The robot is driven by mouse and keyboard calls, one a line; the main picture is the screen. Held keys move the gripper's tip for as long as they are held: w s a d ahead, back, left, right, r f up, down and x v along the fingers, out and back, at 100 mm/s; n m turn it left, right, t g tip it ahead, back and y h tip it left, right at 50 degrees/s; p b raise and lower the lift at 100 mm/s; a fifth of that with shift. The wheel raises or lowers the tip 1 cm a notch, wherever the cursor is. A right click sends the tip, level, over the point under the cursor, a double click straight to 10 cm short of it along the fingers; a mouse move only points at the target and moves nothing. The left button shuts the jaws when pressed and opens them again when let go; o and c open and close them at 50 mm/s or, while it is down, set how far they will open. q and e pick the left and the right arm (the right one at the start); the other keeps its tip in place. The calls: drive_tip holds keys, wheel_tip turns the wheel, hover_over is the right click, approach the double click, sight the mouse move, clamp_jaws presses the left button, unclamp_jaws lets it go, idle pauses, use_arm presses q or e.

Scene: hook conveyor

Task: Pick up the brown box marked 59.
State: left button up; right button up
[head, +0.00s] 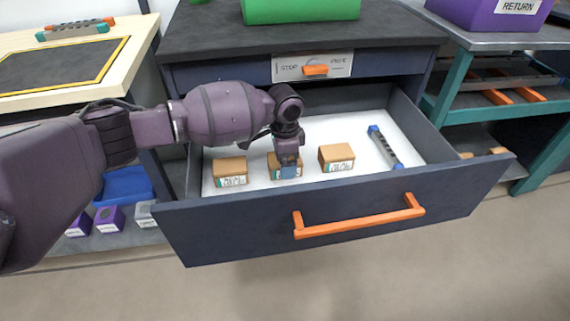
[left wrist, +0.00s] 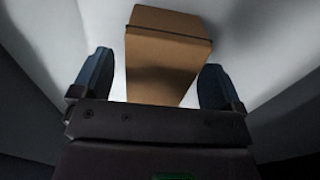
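Three brown boxes with white labels stand in the open drawer: a left one (head: 230,168), a middle one (head: 273,165) and a right one (head: 337,154). The label print is too small to read, so I cannot tell which is marked 59. My left gripper (head: 289,168) points down at the middle box and hides part of it. In the left wrist view a brown box (left wrist: 165,60) lies between the two blue fingertips of my left gripper (left wrist: 158,85), which are spread apart with a gap visible at the left finger. My right gripper is not in view.
The drawer (head: 230,228) has dark walls and an orange front handle (head: 358,217). A blue-and-black bar (head: 385,147) lies at its right. A green bin (head: 300,10) stands on the worktop above. A purple RETURN bin (head: 485,12) is at the top right.

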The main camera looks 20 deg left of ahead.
use_arm(q)
drive_tip(key=c, duration=1)
drive_tip(key=shift+o, duration=0.2)
